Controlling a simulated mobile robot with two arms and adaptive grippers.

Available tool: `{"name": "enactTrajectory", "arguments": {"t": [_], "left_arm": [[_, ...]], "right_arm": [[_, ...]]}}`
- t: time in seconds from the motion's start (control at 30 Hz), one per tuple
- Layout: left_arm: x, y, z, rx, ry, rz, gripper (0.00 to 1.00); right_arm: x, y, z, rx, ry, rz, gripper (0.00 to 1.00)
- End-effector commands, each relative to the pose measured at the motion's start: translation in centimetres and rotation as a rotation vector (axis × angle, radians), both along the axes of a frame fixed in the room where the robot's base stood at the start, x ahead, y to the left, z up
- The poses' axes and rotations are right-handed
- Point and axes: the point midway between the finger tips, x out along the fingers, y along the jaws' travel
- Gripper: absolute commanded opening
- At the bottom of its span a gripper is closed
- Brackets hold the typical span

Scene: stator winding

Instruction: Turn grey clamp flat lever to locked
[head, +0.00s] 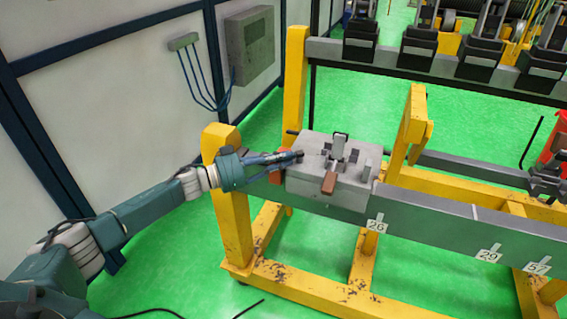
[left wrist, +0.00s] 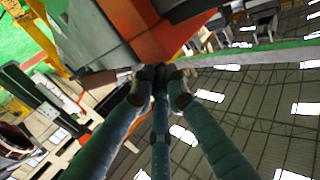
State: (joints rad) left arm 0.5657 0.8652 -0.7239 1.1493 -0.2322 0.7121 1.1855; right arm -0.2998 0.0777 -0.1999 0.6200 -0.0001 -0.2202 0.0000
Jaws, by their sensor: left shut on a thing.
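The grey clamp (head: 330,188) is a box-like block seated on the long grey beam, with small upright parts on top. A brown handle (head: 329,182) hangs at its front. An orange flat lever (head: 277,178) shows at the block's left end, partly behind my gripper; it also fills the top middle of the left wrist view (left wrist: 150,30). My left gripper (head: 296,155) reaches in from the left to the block's upper left edge. In the left wrist view its fingers (left wrist: 160,76) meet at the lever's lower edge, closed on it; the exact contact is hard to see. My right gripper is out of view.
The grey beam (head: 430,212) carries tags 26, 29 and 57 and rests on a yellow frame (head: 310,290). A yellow post (head: 410,125) stands right of the clamp. Black clamps (head: 420,45) line a rear beam. A wall box (head: 250,45) hangs behind at left.

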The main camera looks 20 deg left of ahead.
Motion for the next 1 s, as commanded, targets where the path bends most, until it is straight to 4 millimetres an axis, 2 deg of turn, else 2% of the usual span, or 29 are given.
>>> {"name": "enactTrajectory", "arguments": {"t": [0.03, 0.37, 0.4, 0.43, 0.83, 1.0], "left_arm": [[0.2, 0.1, 0.5, -0.003, -0.006, 0.0, 0.0], [0.2, 0.1, 0.6, -0.005, -0.006, -0.001, 0.0], [0.2, 0.1, 0.6, -0.005, -0.006, -0.001, 0.19], [0.2, 0.1, 0.6, -0.005, -0.006, -0.001, 0.22], [0.0, 0.1, 0.2, -0.002, -0.002, -0.003, 0.22], [-1.4, 1.5, 0.0, 0.001, 0.002, -0.002, 0.22]], "right_arm": [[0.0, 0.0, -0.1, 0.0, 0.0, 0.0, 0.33], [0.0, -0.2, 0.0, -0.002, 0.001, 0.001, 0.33], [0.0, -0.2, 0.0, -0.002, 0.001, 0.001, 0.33], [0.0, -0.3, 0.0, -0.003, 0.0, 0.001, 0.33], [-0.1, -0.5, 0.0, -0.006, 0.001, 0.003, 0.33], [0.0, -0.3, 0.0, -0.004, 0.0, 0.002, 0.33]]}}
